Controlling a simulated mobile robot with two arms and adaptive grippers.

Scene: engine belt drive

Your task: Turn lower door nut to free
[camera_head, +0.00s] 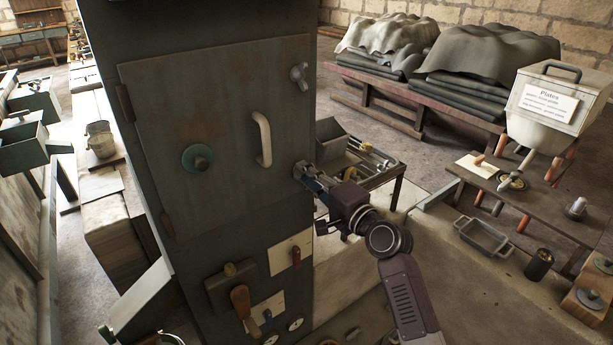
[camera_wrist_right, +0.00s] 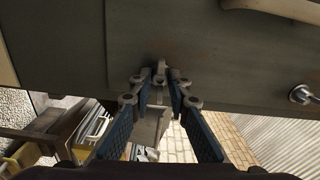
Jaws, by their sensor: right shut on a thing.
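The grey-green cabinet door (camera_head: 215,110) is closed, with a wing-shaped upper door nut (camera_head: 299,75) at its upper right edge. The lower door nut (camera_wrist_right: 160,72) shows in the right wrist view between the fingertips; in the head view it is mostly hidden by my gripper. My right gripper (camera_head: 305,176) reaches in from the lower right to the door's right edge and is shut on the lower nut. Its two blue-padded fingers (camera_wrist_right: 162,92) lie on either side of the nut. The upper nut also shows in the wrist view (camera_wrist_right: 302,94). My left gripper is not in view.
A pale curved handle (camera_head: 263,140) and a round green knob (camera_head: 197,158) stand out from the door. A metal-framed table (camera_head: 385,172) with a grey bin (camera_head: 330,140) stands behind my right gripper.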

